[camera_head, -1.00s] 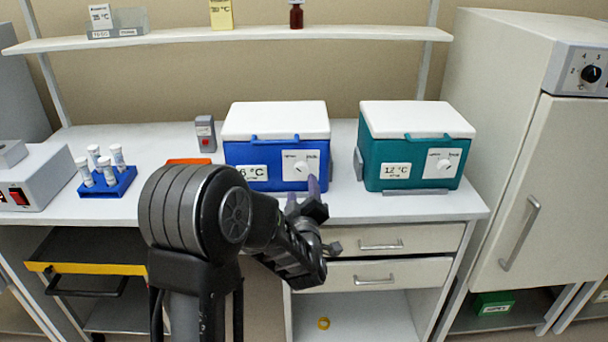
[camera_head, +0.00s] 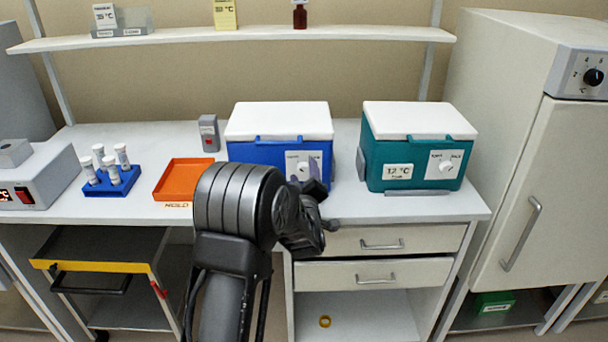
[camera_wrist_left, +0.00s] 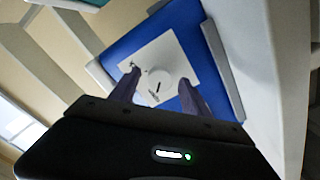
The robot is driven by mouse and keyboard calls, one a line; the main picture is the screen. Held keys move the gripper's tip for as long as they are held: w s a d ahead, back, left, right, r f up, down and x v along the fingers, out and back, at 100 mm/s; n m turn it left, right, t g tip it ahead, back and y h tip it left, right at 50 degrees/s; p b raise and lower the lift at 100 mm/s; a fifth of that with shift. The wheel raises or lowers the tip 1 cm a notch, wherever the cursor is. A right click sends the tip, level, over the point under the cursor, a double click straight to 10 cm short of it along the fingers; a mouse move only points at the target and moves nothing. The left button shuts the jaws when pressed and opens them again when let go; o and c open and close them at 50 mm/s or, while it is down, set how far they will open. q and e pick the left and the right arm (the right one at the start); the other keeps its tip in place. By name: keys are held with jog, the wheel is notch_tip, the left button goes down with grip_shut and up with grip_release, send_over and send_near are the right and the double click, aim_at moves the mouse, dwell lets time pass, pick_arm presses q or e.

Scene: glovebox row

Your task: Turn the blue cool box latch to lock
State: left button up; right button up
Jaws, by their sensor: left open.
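The blue cool box (camera_head: 245,152) with a white lid stands on the bench, its latch side facing me. Its latch is a white round knob (camera_wrist_left: 159,88) with a dark mark, on a white label plate (camera_wrist_left: 178,61). My left gripper (camera_wrist_left: 157,92) is open, with one finger on each side of the knob in the left wrist view. I cannot tell whether the fingers touch it. In the head view my left arm hides part of the box's front, and the gripper (camera_head: 308,172) is close in front of the latch. My right gripper is not in view.
A teal cool box (camera_head: 376,170) with its own latch stands to the right. An orange tray (camera_head: 163,188) and a blue tube rack (camera_head: 109,190) lie to the left. A grey device (camera_head: 208,134) stands behind. Drawers (camera_head: 380,243) are below the bench.

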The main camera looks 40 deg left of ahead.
pick_arm(q)
jog(key=shift+c, duration=0.4)
grip_shut()
